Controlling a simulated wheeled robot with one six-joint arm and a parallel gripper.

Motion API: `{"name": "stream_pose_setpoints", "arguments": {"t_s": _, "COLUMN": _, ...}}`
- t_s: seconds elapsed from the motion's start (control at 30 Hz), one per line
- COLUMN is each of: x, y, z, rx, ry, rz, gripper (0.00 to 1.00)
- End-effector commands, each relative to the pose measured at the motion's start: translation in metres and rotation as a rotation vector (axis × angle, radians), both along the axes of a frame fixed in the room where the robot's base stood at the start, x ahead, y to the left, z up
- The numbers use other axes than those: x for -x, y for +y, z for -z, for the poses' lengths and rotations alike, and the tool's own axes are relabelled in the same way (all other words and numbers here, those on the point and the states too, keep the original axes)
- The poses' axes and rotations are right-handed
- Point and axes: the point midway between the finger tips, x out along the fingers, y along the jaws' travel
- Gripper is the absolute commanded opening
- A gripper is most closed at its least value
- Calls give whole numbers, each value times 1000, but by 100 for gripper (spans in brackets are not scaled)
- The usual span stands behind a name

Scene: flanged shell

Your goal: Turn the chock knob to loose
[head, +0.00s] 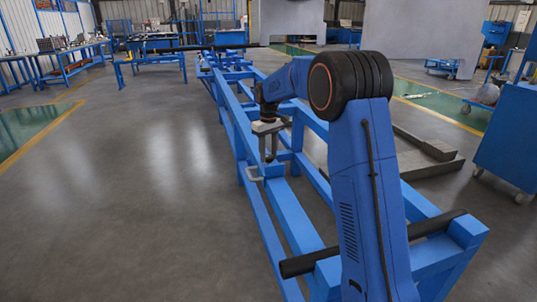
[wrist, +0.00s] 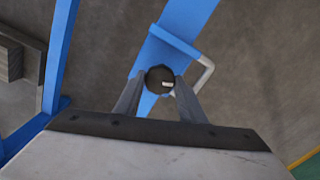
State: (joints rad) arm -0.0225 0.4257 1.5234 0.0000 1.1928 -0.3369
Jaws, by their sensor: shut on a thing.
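The chock knob (wrist: 160,78) is a dark round knob with a small white mark, low on the blue frame. In the wrist view my gripper (wrist: 160,91) has its two fingers on either side of the knob, shut on it. The white mark sits at the knob's lower right. A light grey bent handle (wrist: 205,72) is beside the knob, and also shows in the head view (head: 253,174).
A blue cabinet (head: 508,135) stands at the far right. The floor (head: 130,200) left of the frame is clear.

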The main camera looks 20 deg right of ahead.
Motion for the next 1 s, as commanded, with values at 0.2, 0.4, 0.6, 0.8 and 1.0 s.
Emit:
{"name": "stream_pose_setpoints", "arguments": {"t_s": 0.2, "x": 0, "y": 0, "z": -1, "rx": 0, "ry": -2, "rz": -202, "gripper": 14}}
{"name": "stream_pose_setpoints", "arguments": {"t_s": 0.4, "x": 0, "y": 0, "z": -1, "rx": 0, "ry": -2, "rz": -392, "gripper": 14}}
{"name": "stream_pose_setpoints", "arguments": {"t_s": 0.6, "x": 0, "y": 0, "z": -1, "rx": 0, "ry": -2, "rz": -570, "gripper": 14}}
{"name": "stream_pose_setpoints", "arguments": {"t_s": 0.8, "x": 0, "y": 0, "z": -1, "rx": 0, "ry": -2, "rz": -714, "gripper": 14}}
{"name": "stream_pose_setpoints", "arguments": {"t_s": 1.0, "x": -1, "y": 0, "z": -1, "rx": 1, "ry": -3, "rz": -812, "gripper": 14}}
